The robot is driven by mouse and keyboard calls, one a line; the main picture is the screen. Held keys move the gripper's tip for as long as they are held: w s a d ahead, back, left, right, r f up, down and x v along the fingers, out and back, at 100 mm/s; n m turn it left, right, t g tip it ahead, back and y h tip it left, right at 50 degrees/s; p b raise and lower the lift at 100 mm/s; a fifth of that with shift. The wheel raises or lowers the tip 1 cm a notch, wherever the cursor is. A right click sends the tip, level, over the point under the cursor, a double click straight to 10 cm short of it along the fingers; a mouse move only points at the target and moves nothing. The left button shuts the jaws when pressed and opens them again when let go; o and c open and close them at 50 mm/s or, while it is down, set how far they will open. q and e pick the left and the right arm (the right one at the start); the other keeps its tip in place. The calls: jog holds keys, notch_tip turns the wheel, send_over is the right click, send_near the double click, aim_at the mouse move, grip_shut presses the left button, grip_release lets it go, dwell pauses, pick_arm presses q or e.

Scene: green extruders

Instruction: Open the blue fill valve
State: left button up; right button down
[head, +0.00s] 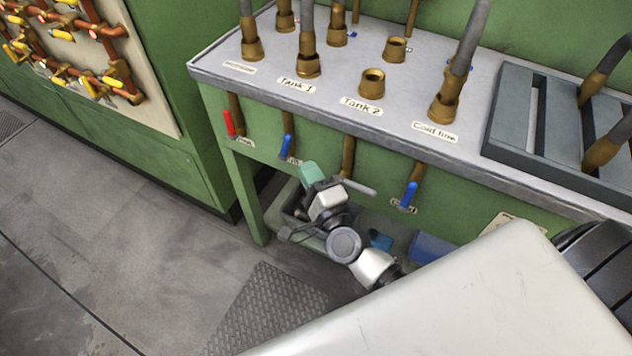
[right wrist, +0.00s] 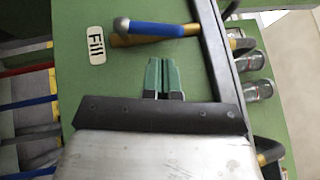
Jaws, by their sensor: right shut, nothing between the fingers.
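The blue fill valve (head: 287,146) is on a brass pipe on the green front panel, below the Tank 1 label. Its blue handle hangs down roughly along the pipe. In the right wrist view the blue handle (right wrist: 160,29) has a grey tip and lies beside the "Fill" label (right wrist: 97,45). My right gripper (head: 311,172), with green fingertips, is just right of and below the valve in the head view. Its fingers (right wrist: 162,75) are together and empty, with a visible gap between them and the handle. My left gripper is in neither view.
A red-handled valve (head: 229,122) is to the left, and another blue-handled valve (head: 408,195) to the right. The grey tabletop (head: 340,80) with brass pipe fittings overhangs the panel. A low shelf with blue items is below my right gripper.

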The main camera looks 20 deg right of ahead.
aim_at(286, 147)
jog(key=x, duration=0.4)
jog(key=shift+w, duration=0.4)
jog(key=shift+r, duration=0.1)
jog(key=w+a+r+p, duration=0.1)
jog(key=p, duration=0.4)
jog(key=shift+n+g, duration=0.4)
jog(key=shift+d, duration=0.1)
